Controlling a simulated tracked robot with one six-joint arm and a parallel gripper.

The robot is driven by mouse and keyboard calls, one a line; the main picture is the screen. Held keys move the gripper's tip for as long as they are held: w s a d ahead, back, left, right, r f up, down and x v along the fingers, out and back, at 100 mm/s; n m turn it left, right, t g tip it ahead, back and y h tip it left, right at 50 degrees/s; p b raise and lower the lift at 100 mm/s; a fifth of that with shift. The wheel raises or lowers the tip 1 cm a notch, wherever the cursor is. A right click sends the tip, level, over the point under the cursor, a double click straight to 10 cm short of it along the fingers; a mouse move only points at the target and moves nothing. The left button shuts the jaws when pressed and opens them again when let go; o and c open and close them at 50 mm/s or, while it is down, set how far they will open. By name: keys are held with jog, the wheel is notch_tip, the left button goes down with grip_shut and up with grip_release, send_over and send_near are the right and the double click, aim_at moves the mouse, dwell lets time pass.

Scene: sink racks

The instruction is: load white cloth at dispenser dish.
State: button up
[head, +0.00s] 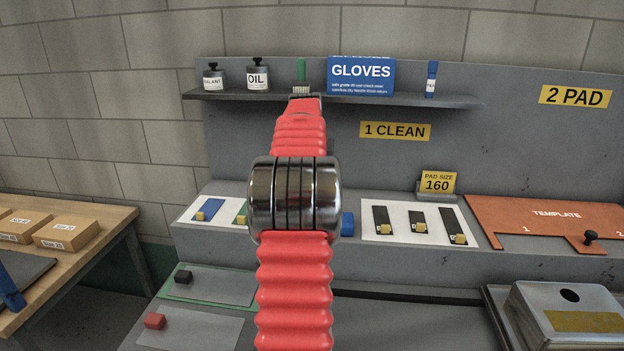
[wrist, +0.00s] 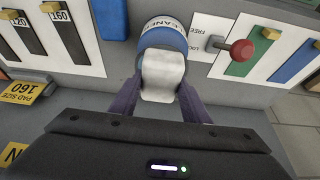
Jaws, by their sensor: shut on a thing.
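In the wrist view, my gripper (wrist: 162,90) is shut on the white cloth (wrist: 163,72), with one dark purple finger on each side of it. The far end of the cloth overlaps the blue, round dispenser (wrist: 163,27), which has a white band with partly hidden lettering. The cloth covers part of the dispenser's top, so I cannot tell whether it touches the dish. In the head view, my red arm hides the gripper and cloth.
A red-knobbed lever (wrist: 240,50) on a FREE/LOCK plate stands close beside the dispenser. Boards with dark strips (head: 420,222) and coloured strips (wrist: 290,55) flank it. The pad size sign (head: 438,183), orange template (head: 555,220) and shelf (head: 420,99) with bottles are nearby.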

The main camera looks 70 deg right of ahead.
jog(key=shift+f, duration=0.65)
dwell(1.3)
jog(key=shift+r, duration=3.55)
